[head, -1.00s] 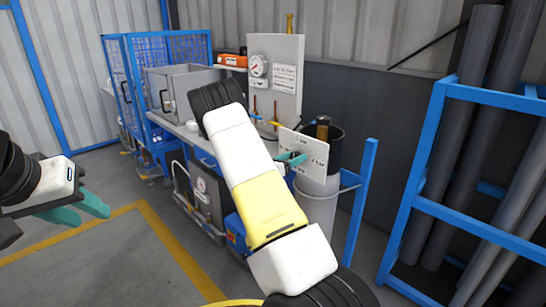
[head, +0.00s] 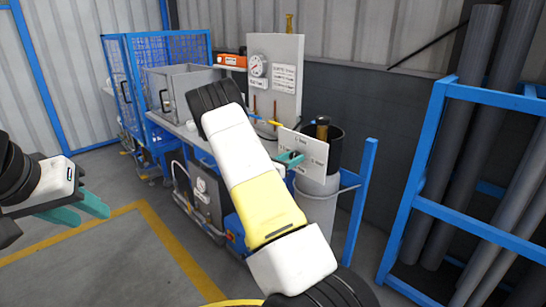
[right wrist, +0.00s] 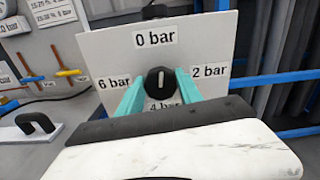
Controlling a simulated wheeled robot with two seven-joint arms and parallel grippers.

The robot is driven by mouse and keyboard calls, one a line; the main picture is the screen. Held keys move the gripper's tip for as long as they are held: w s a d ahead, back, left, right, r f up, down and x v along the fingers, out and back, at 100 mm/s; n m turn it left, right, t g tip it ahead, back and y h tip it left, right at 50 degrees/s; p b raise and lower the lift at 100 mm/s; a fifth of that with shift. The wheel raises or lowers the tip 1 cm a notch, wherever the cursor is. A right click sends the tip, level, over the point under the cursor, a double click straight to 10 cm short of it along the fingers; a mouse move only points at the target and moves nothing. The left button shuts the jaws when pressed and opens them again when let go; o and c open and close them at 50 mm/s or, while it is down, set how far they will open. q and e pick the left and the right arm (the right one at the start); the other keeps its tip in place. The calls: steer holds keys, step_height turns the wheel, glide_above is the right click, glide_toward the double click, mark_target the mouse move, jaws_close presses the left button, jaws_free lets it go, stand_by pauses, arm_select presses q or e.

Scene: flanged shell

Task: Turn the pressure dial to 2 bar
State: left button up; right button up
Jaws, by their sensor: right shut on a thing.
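The pressure dial is a black round knob (right wrist: 160,82) with a white mark, on a white plate (right wrist: 110,50) labelled 0 bar at the top, 2 bar right, 4 bar below and 6 bar left. The white mark looks upright, in line with the 0 bar label. My right gripper (right wrist: 161,86) is shut on the knob, one teal finger on each side. In the head view the plate (head: 312,154) shows beyond my right arm, with the right gripper (head: 290,158) at its front. My left gripper (head: 93,211) is at the far left, empty, its fingers apart.
A panel with a gauge (head: 257,65) stands behind the plate. A grey bin (head: 317,205) is below it. A blue rack (head: 425,205) with dark pipes stands at the right, a blue mesh cage (head: 125,85) at the back left. The floor at left is clear.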

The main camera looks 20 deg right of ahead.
steer(key=shift+s+f+m, duration=0.1)
steer(key=shift+f+m, duration=0.05)
steer(key=shift+m, duration=3.75)
steer(key=shift+s+f+m, duration=0.1)
steer(key=shift+m, duration=3.8)
steer(key=o, duration=1.4)
steer(key=shift+c, duration=0.2)
